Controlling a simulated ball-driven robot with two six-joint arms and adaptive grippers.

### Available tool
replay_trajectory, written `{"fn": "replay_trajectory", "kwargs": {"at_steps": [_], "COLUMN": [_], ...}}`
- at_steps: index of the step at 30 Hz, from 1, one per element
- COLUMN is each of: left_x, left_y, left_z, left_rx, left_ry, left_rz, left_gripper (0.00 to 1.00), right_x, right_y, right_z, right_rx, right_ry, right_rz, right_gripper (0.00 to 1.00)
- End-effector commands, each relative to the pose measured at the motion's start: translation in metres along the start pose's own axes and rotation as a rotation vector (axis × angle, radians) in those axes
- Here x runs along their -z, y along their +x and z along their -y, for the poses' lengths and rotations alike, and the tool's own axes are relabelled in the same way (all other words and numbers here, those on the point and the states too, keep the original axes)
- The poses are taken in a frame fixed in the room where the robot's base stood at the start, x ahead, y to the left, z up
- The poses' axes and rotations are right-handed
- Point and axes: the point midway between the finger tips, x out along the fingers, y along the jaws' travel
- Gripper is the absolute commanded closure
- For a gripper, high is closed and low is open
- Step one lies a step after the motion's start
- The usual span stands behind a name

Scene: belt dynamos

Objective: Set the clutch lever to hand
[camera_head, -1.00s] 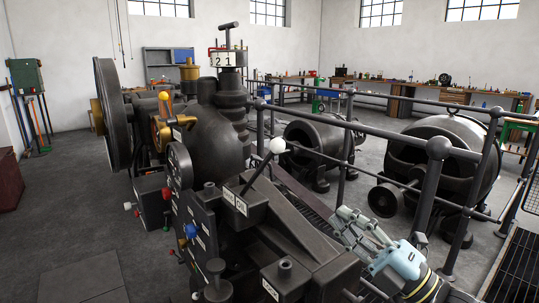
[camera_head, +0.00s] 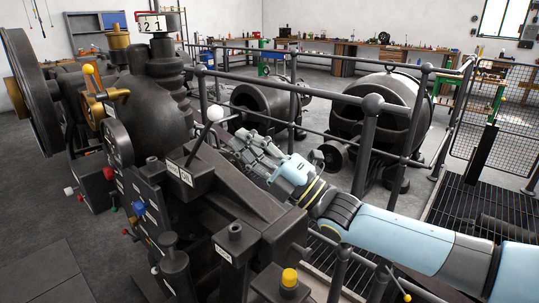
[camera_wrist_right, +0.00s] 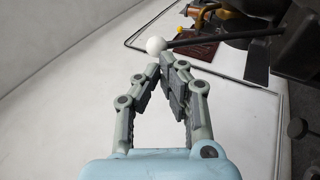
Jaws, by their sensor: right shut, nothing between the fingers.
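The lever, a dark rod (camera_head: 200,140) with a white ball knob (camera_head: 215,114), rises from a dark box on the machine and leans to the right. I take it for the clutch lever. White label plates (camera_head: 179,173) sit at its foot; their words are too small to read surely. My right gripper (camera_head: 240,142) is shut and empty, just right of and below the knob, with a small gap showing. In the right wrist view the knob (camera_wrist_right: 155,46) shows just beyond the fingertips (camera_wrist_right: 163,65). My left gripper is not in view.
A dark railing (camera_head: 371,104) runs behind and beside my right arm. A yellow-capped post (camera_head: 289,278) stands below my right forearm. A yellow-knobbed handle (camera_head: 89,70) and a large wheel (camera_head: 35,95) are at left. Open floor lies at lower left.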

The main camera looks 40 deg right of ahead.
Motion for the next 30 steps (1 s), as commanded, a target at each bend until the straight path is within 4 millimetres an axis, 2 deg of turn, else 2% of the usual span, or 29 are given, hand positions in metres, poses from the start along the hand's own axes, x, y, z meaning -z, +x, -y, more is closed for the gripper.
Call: {"fn": "replay_trajectory", "kwargs": {"at_steps": [3, 9, 23, 30], "left_x": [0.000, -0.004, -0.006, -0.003], "left_y": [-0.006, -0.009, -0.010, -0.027], "left_z": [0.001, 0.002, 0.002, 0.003], "left_rx": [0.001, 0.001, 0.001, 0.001], "left_ry": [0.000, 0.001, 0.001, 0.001], "left_rz": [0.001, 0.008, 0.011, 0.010], "left_gripper": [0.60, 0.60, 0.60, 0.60], "right_x": [0.000, 0.000, 0.000, -0.003], "right_y": [0.021, 0.038, 0.041, 0.058], "right_z": [-0.002, 0.000, -0.001, -0.010], "right_rx": [-0.003, 0.001, 0.003, 0.061], "right_ry": [-0.001, 0.000, 0.001, 0.010], "right_rz": [0.001, 0.000, -0.001, -0.002], "right_gripper": [1.00, 1.00, 1.00, 1.00]}}
